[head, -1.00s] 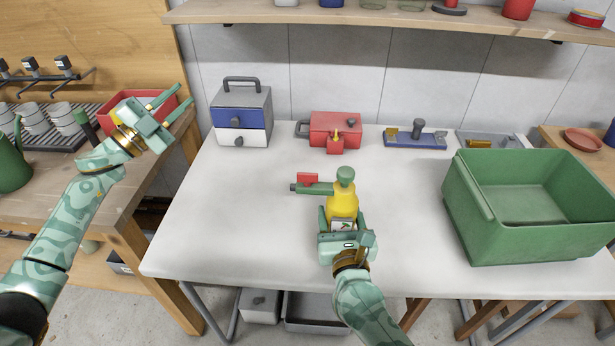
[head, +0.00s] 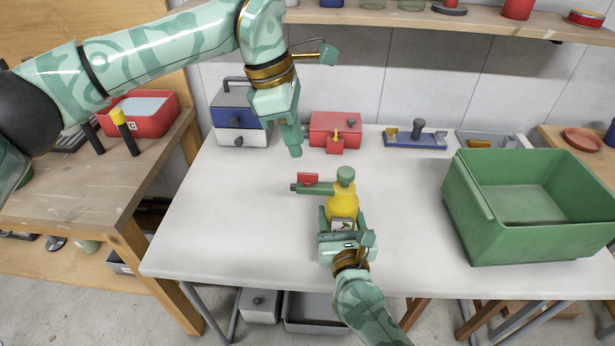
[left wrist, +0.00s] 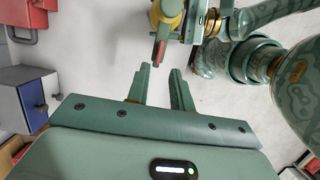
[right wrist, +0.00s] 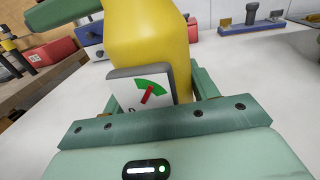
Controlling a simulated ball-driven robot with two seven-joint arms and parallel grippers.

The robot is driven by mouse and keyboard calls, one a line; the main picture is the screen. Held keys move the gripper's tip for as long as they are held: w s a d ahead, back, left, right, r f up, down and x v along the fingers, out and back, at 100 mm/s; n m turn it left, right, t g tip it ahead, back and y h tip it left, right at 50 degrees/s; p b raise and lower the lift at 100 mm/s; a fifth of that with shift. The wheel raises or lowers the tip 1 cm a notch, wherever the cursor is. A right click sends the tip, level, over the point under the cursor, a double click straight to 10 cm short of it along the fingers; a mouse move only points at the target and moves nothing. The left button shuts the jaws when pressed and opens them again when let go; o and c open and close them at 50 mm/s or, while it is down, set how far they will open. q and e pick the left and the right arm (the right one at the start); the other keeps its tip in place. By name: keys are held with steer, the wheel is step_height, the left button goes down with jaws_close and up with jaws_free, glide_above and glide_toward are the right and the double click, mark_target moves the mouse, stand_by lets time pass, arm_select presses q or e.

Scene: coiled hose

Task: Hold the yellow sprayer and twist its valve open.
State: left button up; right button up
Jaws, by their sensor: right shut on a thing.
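The yellow sprayer (head: 342,203) stands upright on the white table, with a green head and a green spout pointing left. Its red valve handle (head: 307,179) sits on the spout. My right gripper (head: 341,216) is shut around the sprayer's lower body, a finger on each side. In the right wrist view the yellow body (right wrist: 148,40) rises above a dial plate with a red needle on a green sector. My left gripper (head: 294,150) is above the table, behind and left of the valve, pointing down. In the left wrist view its fingers (left wrist: 160,68) are apart and empty, near the red handle (left wrist: 160,52).
A green crate (head: 470,215) stands at the right. A red box (head: 347,122) and a drawer unit (head: 228,138) stand at the back, the drawer unit partly behind my left arm. The white table (head: 225,225) is clear left of the sprayer.

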mark_target(306, 173)
arm_select(q)
steer(key=shift+x, duration=3.5)
steer(key=shift+a, duration=0.1)
jaws_close()
